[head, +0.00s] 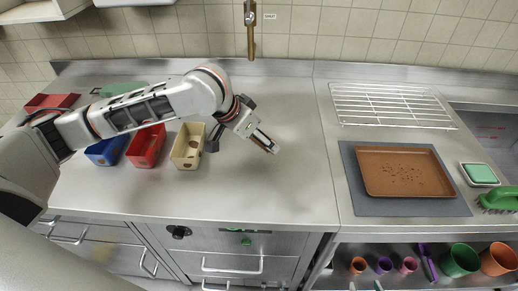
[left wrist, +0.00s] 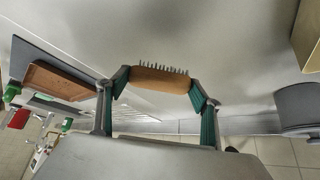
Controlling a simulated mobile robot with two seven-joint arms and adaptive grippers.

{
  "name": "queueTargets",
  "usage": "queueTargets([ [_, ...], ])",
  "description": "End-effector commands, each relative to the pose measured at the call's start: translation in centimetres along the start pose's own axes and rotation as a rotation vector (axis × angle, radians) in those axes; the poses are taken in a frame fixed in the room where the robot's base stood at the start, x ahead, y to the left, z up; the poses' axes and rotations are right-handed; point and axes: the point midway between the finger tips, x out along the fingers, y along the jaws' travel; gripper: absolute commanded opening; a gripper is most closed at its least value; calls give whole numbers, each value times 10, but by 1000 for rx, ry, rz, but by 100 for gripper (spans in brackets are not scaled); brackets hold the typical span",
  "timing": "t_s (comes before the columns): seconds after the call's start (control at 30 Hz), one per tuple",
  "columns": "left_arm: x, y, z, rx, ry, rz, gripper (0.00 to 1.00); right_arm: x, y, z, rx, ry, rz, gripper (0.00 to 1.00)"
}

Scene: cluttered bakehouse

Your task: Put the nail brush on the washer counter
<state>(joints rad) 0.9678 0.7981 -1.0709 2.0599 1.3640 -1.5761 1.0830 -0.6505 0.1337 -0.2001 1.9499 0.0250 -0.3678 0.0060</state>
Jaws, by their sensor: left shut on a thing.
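The nail brush is a small wooden block with short dark bristles along one side. It shows clearly in the left wrist view (left wrist: 160,80), gripped between the two fingertips. In the head view, my left gripper (head: 262,139) is shut on the brush, which is partly hidden by the fingers. It is over the steel counter (head: 290,180), right of the cream bin. This counter has a dial and drawers in its front; no label tells whether it is the washer counter. I cannot tell the brush's height above it. My right gripper is not visible.
Blue (head: 106,151), red (head: 147,147) and cream (head: 188,146) bins stand left of the gripper, partly behind my arm. A brass tap (head: 251,35) hangs behind. Right are a wire rack (head: 392,104), a brown tray (head: 402,173) and a green sponge (head: 480,173). The left counter's right part is clear.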

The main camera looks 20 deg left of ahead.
Motion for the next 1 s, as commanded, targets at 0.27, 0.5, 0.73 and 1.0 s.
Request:
queueTargets([
  [0.27,30,0,20,-1,-3,1,44,4,-6,3,1,5,-10,40],
  [0.5,35,0,23,1,0,0,44,3,-8,-6,0,21,-13,40],
  [0.73,37,0,24,0,0,0,70,2,-4,-7,-3,20,-9,40],
  [1.0,37,0,24,0,0,0,82,3,-4,2,-4,5,-9,40],
])
